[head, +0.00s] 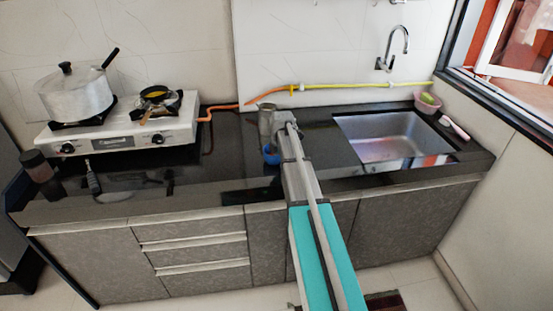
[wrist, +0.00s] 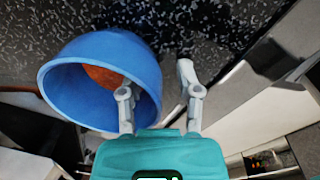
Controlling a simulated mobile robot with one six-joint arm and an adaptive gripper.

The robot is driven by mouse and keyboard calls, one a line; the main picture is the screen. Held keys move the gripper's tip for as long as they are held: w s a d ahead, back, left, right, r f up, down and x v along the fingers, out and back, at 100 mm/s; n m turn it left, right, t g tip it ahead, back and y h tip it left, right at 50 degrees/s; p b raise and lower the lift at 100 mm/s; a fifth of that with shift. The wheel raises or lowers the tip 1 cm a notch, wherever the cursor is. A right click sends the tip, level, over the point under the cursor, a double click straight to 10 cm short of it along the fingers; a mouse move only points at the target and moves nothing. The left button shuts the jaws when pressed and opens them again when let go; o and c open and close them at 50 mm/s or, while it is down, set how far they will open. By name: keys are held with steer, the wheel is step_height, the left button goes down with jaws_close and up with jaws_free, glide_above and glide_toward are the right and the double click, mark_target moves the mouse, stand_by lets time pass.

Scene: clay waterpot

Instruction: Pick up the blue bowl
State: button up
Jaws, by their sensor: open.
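The blue bowl (wrist: 98,48) is large at the left of the wrist view, its opening turned toward the camera, with something orange-brown visible inside. My gripper (wrist: 156,82) is open there. The left finger overlaps the bowl's opening and the right finger is outside the bowl's right side, so the right wall shows between them. I cannot tell whether either finger touches it. In the head view a small part of the blue bowl (head: 271,157) shows on the dark counter, left of my arm. My gripper's fingers cannot be made out there.
The dark counter (head: 215,178) has free room left of the bowl. A white stove (head: 118,130) carries a pot (head: 75,97) and a small pan (head: 157,98). A sink (head: 390,135) is on the right, and a pink bowl (head: 428,104) sits behind it. A jar (head: 38,165) stands far left.

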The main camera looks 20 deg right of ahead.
stand_by(0.4)
jaws_close()
